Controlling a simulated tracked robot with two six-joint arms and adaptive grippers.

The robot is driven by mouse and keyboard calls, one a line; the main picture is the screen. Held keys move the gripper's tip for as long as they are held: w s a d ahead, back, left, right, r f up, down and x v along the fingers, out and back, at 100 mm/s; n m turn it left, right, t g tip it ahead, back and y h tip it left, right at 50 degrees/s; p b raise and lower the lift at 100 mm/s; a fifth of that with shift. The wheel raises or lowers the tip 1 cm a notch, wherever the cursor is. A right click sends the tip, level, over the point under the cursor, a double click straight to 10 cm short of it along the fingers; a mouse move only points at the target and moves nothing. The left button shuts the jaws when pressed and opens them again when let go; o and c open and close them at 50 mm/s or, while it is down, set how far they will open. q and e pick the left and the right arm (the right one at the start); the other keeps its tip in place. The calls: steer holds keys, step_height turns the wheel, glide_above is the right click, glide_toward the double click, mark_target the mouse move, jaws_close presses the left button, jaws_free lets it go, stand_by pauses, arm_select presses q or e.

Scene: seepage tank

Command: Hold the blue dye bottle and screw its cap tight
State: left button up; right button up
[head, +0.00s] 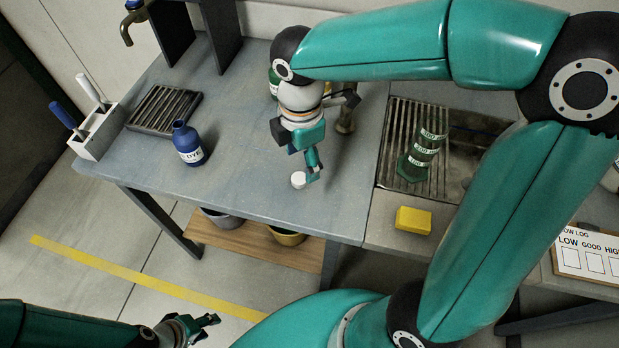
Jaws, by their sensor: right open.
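The blue dye bottle (187,146) stands upright on the grey bench, left of centre, with a white DYE label and no cap seen on its neck. A small white round piece, which looks like the cap (298,180), is near the bench's front edge. My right gripper (304,164) is open and points down just above the cap, one finger close to its right side. Whether it touches the cap is unclear. My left gripper (205,327) is low at the bottom of the view, in front of the bench, open and empty, far from the bottle.
A white holder (97,132) with blue and white handled tools and a dark grate (164,109) are at the left. A yellow sponge (413,220) lies at the front. Bench between bottle and cap is clear.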

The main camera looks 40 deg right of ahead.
mark_target(304, 182)
steer(key=shift+f, duration=1.85)
steer(key=shift+w+d+f, duration=0.1)
steer(key=shift+d+f, duration=0.05)
steer(key=shift+f, duration=1.15)
steer(key=shift+w+d+f, duration=0.1)
steer(key=shift+d+f, duration=0.05)
steer(key=shift+f, duration=1.15)
steer(key=c, duration=0.8)
